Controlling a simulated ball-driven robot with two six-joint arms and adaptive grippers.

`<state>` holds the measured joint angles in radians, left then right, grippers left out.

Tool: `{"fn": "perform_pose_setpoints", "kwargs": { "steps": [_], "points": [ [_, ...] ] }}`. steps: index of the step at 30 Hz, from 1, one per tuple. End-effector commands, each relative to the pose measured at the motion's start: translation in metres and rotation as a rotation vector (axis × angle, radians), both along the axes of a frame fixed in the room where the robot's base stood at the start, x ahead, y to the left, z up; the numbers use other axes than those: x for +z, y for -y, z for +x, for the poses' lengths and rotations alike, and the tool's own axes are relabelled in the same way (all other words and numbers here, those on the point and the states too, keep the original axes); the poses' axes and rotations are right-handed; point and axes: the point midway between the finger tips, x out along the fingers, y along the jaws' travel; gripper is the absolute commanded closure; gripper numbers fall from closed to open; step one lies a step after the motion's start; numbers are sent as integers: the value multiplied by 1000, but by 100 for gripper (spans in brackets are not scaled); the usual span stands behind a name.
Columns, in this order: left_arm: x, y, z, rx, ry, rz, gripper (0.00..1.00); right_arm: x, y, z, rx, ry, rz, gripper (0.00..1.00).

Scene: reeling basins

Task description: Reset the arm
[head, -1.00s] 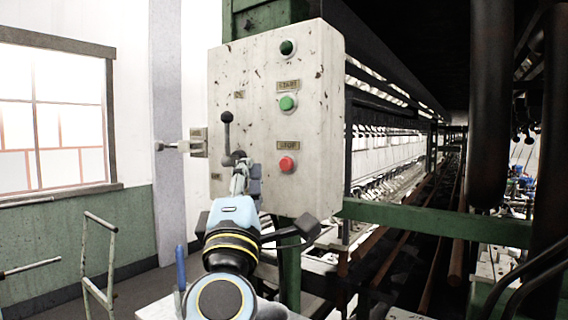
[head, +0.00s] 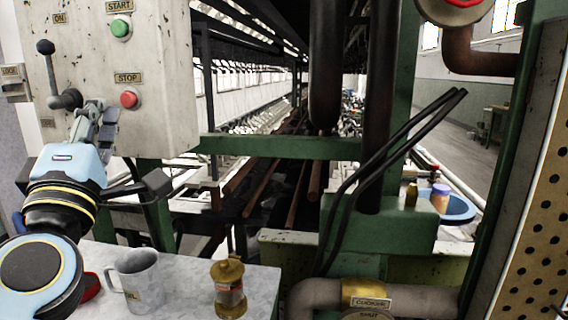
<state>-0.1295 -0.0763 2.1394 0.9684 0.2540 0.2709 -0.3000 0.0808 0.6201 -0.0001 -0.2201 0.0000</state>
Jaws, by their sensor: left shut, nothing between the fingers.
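My left gripper (head: 96,122) is shut and empty. It points up in front of the lower part of the pale control box (head: 165,75), just right of the lever's base. Whether it touches the box or lever I cannot tell. The lever (head: 62,97) has a black knob and stands up, leaning slightly left. The box also has a green START button (head: 120,28) and a red STOP button (head: 128,99). My right gripper is not in view.
Below stands a grey table (head: 185,290) with a metal mug (head: 140,281) and a brass lantern-like item (head: 229,290). A pipe with a labelled brass collar (head: 364,293) runs at the bottom. Dark upright pipes and cables (head: 400,130) stand at centre, and a blue basin (head: 459,208) lies right.

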Motion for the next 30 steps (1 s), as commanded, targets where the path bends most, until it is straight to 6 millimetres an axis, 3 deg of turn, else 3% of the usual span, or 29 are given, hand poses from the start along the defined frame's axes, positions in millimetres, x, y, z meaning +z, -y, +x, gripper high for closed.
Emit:
{"fn": "perform_pose_setpoints", "kwargs": {
  "steps": [2,5,9,12,15,21,26,30],
  "points": [
    [-19,30,0,-87,-124,189,100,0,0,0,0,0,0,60],
    [-67,71,-9,-216,-344,484,100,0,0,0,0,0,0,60],
    [-158,96,-47,-386,-706,870,100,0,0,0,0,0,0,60],
    [-214,89,-87,-481,-952,1074,100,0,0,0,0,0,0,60],
    [-251,74,-125,-550,-1154,1209,100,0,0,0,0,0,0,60],
    [-290,38,-194,-645,-1478,1371,100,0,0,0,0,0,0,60],
    [-303,9,-247,-705,-1711,1444,100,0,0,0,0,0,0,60],
    [-361,5,-237,-723,-1734,1433,100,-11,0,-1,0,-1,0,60]
  ]
}}
